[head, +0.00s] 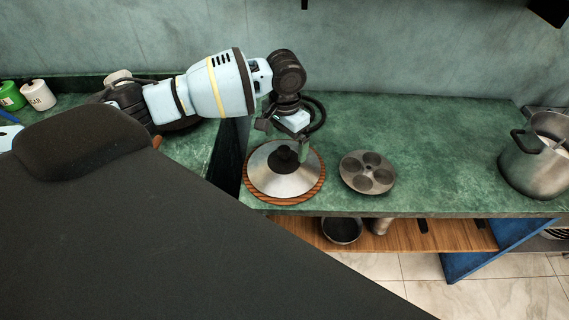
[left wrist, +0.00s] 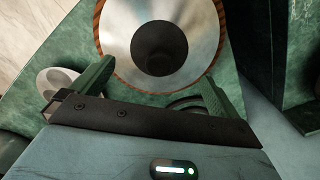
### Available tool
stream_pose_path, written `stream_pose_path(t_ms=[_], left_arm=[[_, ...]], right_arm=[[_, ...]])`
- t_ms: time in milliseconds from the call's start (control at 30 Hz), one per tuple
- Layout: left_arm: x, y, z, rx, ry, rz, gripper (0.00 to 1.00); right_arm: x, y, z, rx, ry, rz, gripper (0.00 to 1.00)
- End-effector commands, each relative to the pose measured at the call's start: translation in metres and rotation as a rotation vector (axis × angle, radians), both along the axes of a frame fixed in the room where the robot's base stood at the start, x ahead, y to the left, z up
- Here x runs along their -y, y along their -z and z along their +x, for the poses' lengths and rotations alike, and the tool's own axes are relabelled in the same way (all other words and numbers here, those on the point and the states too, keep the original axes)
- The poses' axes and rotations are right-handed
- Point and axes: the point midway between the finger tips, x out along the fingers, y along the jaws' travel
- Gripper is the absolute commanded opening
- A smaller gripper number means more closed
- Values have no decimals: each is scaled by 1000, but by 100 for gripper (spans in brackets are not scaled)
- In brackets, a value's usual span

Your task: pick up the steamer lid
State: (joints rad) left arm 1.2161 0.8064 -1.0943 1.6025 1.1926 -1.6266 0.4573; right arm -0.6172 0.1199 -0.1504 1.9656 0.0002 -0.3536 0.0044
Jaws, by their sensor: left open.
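The steamer lid (head: 268,180) is a silver metal disc with a dark round knob (head: 284,160). It lies on a round brown striped mat or board on the green counter. In the left wrist view the lid (left wrist: 118,34) is at the top, its knob (left wrist: 159,48) just beyond the fingers. My left gripper (head: 291,141) is above the far side of the lid, close to the knob. In the left wrist view its green fingers (left wrist: 152,82) are spread wide with nothing between them. Whether a finger touches the lid cannot be told. My right gripper is not in view.
A round metal pan with several hollows (head: 368,188) sits right of the lid. A steel pot (head: 536,168) stands at the far right. A green and a white canister (head: 38,95) stand at the far left. The counter between pan and pot is clear. A dark pan (head: 341,231) is below.

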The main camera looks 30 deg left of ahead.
Motion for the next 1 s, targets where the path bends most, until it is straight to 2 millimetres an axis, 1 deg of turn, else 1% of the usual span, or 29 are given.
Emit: stream_pose_path(t_ms=[67,233,300,400,667,700,1000], left_arm=[[0,5,-2,-1,0,1,100],[1,29,-7,-2,0,1,100],[1,39,-7,-2,-1,1,100],[1,48,-7,-1,0,1,100],[1,50,-6,3,0,0,100],[1,50,-6,3,0,0,99],[1,50,-7,2,0,1,59]], right_arm=[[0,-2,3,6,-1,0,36],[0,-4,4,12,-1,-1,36],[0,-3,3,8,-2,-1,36],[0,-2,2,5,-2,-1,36],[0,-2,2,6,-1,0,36],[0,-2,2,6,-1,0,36],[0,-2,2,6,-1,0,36]])
